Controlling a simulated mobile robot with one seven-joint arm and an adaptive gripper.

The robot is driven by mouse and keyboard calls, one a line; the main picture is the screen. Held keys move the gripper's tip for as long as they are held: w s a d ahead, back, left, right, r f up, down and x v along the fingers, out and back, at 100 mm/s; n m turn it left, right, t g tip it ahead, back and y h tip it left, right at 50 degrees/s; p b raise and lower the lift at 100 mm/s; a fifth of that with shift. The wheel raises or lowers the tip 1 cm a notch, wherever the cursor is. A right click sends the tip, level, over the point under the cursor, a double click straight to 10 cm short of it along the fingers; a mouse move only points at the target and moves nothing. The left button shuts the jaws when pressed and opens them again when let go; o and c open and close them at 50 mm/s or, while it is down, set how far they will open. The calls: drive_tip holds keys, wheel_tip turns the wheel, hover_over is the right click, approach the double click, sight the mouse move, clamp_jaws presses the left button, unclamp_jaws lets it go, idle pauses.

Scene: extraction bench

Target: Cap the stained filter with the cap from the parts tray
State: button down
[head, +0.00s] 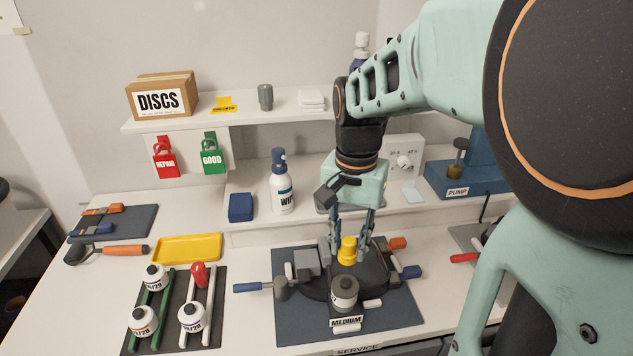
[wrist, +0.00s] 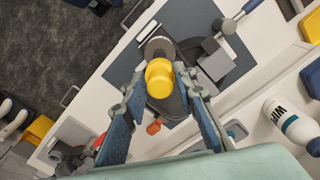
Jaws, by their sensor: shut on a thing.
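My gripper (head: 352,245) points down over the dark round fixture (head: 375,285) and is shut on a yellow cap (head: 348,250). In the wrist view the cap (wrist: 158,78) sits between the two fingertips. A grey-topped cylinder (head: 344,290) stands just in front of the cap, above the MEDIUM label. I cannot tell whether it is the stained filter, nor whether the cap touches anything beneath it. The shallow yellow tray (head: 187,248) at left looks empty; I cannot tell if it is the parts tray.
Several white bottles (head: 143,321) and a red piece (head: 199,274) stand on a rack at front left. A blue-handled tool (head: 255,287) and an orange knob (head: 397,243) flank the fixture. A wipe bottle (head: 281,186) stands behind.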

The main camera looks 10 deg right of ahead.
sight(349, 240)
drive_tip(key=shift+f+b, duration=2.05)
drive_tip(key=shift+f, duration=0.85)
drive_tip(key=shift+f+b, duration=0.75)
drive_tip(key=shift+f, duration=0.5)
drive_tip(key=c, duration=1.5)
unclamp_jaws()
drive_tip(key=shift+r, duration=0.1)
wheel_tip(349, 240, up, 12)
drive_tip(key=shift+f, duration=0.1)
